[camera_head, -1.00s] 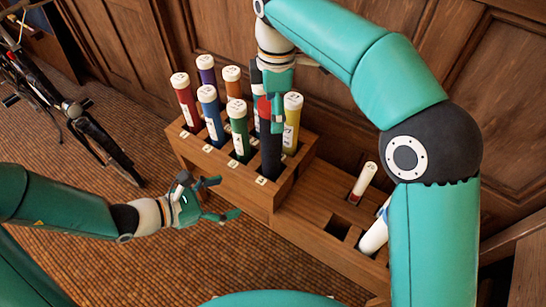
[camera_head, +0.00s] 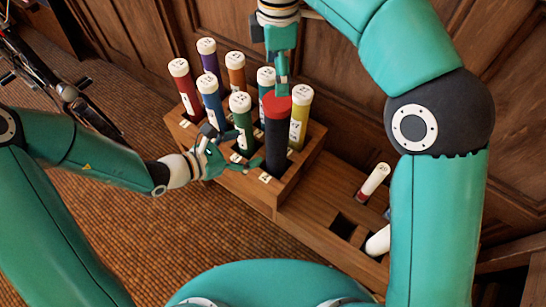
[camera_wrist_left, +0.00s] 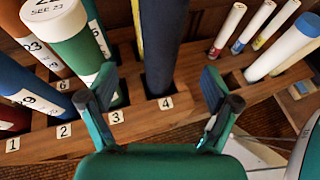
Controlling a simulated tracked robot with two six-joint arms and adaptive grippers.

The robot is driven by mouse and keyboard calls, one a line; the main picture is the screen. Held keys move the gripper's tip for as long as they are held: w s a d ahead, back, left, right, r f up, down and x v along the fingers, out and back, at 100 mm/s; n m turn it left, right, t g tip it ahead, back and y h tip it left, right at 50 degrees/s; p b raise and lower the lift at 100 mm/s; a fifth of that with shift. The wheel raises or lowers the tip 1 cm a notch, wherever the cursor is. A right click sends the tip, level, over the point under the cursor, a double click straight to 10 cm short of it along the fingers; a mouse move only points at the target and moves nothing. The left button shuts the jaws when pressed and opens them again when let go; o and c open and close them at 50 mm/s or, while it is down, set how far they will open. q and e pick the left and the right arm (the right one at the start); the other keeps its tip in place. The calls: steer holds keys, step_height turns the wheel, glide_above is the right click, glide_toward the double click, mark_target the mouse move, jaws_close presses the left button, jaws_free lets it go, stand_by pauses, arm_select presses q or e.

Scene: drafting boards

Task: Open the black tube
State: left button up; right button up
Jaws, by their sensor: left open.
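The black tube (camera_head: 277,140) has a red cap (camera_head: 277,104) and stands upright in the front right hole of the upper rack. In the left wrist view the black tube (camera_wrist_left: 163,45) rises behind label 4, ahead of the gap between my fingers. My left gripper (camera_head: 238,150) is open just left of the tube, near the green tube (camera_head: 242,132), apart from the black tube. My right gripper (camera_head: 282,80) points down at the back of the red cap. Its fingers overlap, so I cannot tell if it is open or touches the cap.
Several white-capped tubes fill the wooden rack (camera_head: 225,180), with the yellow tube (camera_head: 299,120) close behind the black one. A lower step (camera_head: 305,215) at right holds white tubes and an empty square hole. Wooden panelling stands behind; a bicycle (camera_head: 75,100) is at far left.

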mark_target(268, 141)
arm_select(q)
steer(key=x, duration=1)
steer(key=shift+w+d, duration=0.1)
steer(key=shift+d, duration=0.2)
steer(key=c, duration=1.6)
jaws_close()
arm_select(e)
steer(key=shift+o, duration=0.9)
steer(key=shift+s, duration=0.1)
